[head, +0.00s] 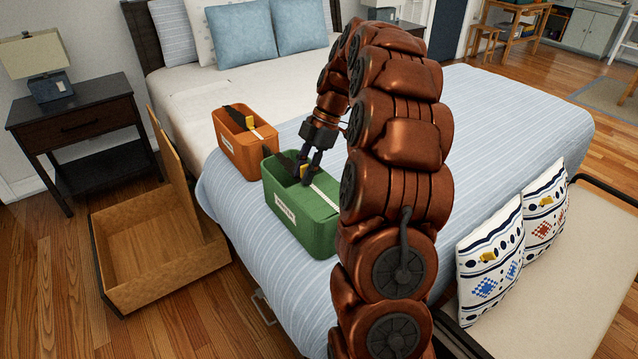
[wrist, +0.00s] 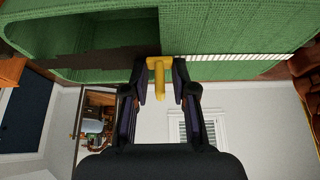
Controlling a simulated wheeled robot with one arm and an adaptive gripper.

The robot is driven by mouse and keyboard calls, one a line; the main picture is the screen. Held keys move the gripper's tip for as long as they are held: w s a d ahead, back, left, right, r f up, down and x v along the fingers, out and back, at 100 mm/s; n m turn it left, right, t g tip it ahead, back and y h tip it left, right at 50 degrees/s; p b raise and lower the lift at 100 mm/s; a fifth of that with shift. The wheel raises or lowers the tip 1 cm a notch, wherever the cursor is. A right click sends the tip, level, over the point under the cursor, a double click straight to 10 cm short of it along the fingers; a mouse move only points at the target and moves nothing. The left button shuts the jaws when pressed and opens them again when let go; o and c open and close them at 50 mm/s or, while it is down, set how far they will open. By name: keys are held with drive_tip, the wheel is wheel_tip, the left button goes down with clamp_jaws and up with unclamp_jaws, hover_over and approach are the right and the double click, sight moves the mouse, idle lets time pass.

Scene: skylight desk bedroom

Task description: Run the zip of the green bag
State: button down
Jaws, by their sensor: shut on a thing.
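The green bag (head: 300,222) stands upright on the bed, with a label on its front side. Its top has a dark opening to the left and a pale zip line (head: 325,197) to the right; the wrist view shows the green fabric (wrist: 230,30), the opening and the pale zip teeth (wrist: 235,58). My gripper (head: 304,174) is at the top of the bag, between opening and zip line. Its fingers (wrist: 160,88) are shut on the yellow zip pull (wrist: 160,80), one finger on each side. The fingers partly hide the pull in the head view.
An orange bag (head: 243,148) with its own yellow pull stands behind and left of the green bag on the striped bed (head: 510,130). An open wooden box (head: 150,250) is on the floor at left, beside a dark nightstand (head: 80,125). Patterned cushions (head: 490,265) lean at right.

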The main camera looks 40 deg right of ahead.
sight(273, 156)
drive_tip(key=shift+w+d+b, duration=0.15)
drive_tip(key=shift+w+b, duration=0.25)
drive_tip(key=shift+w, duration=2.45)
drive_tip(key=shift+w+d, duration=0.15)
drive_tip(key=shift+w, duration=1.85)
drive_tip(key=shift+w+p, duration=0.4)
drive_tip(key=shift+w, duration=0.55)
drive_tip(key=shift+w+d+r+p, duration=0.15)
drive_tip(key=shift+w+p, duration=0.3)
drive_tip(key=shift+w, duration=0.45)
drive_tip(key=shift+w+p, duration=0.95)
drive_tip(key=shift+p, duration=0.25)
